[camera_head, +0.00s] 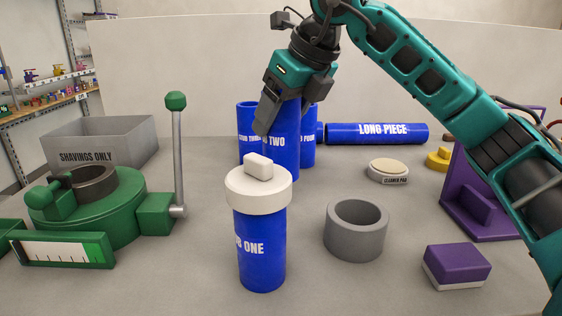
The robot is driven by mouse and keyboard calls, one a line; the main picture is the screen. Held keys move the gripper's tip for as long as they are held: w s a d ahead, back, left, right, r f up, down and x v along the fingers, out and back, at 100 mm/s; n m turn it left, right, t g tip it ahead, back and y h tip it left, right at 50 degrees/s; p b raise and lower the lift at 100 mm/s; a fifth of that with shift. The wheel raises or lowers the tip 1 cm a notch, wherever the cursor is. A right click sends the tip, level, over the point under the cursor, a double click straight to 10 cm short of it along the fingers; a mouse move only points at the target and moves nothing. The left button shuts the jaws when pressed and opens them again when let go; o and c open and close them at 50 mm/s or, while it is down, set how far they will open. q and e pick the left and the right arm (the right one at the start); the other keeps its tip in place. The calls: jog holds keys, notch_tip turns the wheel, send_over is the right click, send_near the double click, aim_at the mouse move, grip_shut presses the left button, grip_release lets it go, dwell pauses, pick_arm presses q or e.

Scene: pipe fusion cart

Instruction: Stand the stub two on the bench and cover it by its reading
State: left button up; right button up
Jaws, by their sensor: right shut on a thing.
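Stub two (286,158) is a blue upright pipe among the other stubs at the middle back. My right gripper (272,112) reaches down from above and is shut on its upper part. Its foot is hidden behind the capped stub one, so I cannot tell whether it touches the bench (170,280). Stub one (261,255) stands in front with a white cap (258,197) on top. The green device (110,215) at the left has a lever and a scale (62,251) with a green zone at its right end. My left gripper is not in view.
Stub three (245,120) and stub four (309,145) stand beside stub two. The long piece (376,133) lies behind. A grey ring (356,230), cleaner pad (388,171), purple-white block (457,266) and purple stand (475,195) are at right; the shavings bin (95,143) is at left.

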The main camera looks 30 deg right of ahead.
aim_at(281, 152)
notch_tip(281, 152, down, 6)
jog(key=shift+f+b, duration=0.25)
jog(key=shift+b, duration=0.45)
jog(key=shift+r, duration=0.1)
jog(key=shift+f, duration=0.25)
jog(key=o, duration=1.3)
jog(key=shift+r, duration=0.1)
